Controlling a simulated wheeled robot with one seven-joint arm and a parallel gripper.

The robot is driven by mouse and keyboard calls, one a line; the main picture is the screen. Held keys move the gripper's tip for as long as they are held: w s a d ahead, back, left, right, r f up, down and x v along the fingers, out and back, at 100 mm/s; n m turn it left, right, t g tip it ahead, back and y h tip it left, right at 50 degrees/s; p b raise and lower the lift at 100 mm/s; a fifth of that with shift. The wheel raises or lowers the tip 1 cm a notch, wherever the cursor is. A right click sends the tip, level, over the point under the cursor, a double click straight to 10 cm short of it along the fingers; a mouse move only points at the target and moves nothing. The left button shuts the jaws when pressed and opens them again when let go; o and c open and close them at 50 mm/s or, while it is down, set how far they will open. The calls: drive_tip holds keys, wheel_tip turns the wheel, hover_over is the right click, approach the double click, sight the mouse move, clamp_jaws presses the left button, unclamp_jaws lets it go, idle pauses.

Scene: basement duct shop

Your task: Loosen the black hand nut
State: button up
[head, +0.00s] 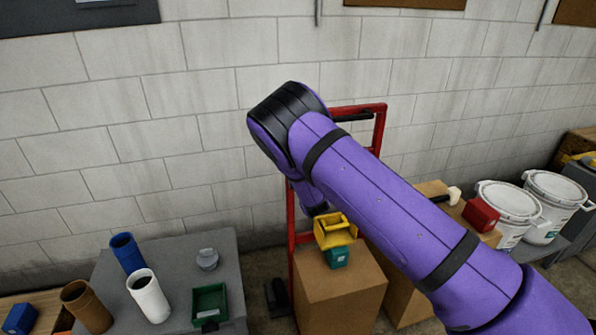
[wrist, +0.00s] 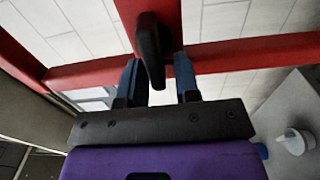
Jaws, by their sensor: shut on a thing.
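The black hand nut (wrist: 151,50) sits on an upright red bar of the frame, in the upper middle of the wrist view. It looks like a narrow, elongated black piece. My gripper (wrist: 157,66) has its two blue-grey fingers on either side of the nut and is shut on it. The red frame (head: 380,130) stands against the wall in the head view, partly behind my purple arm. The nut and my fingertips are hidden by my arm in the head view.
A grey table (head: 180,262) at left holds blue and white cups and a green tray (head: 209,304). White buckets (head: 507,203) stand at right.

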drive_tip(key=shift+d+f, duration=0.1)
drive_tip(key=shift+d, duration=0.05)
drive_tip(key=o, duration=0.6)
drive_tip(key=s+d, duration=0.2)
drive_tip(key=s, duration=0.8)
drive_tip(key=shift+s, duration=0.3)
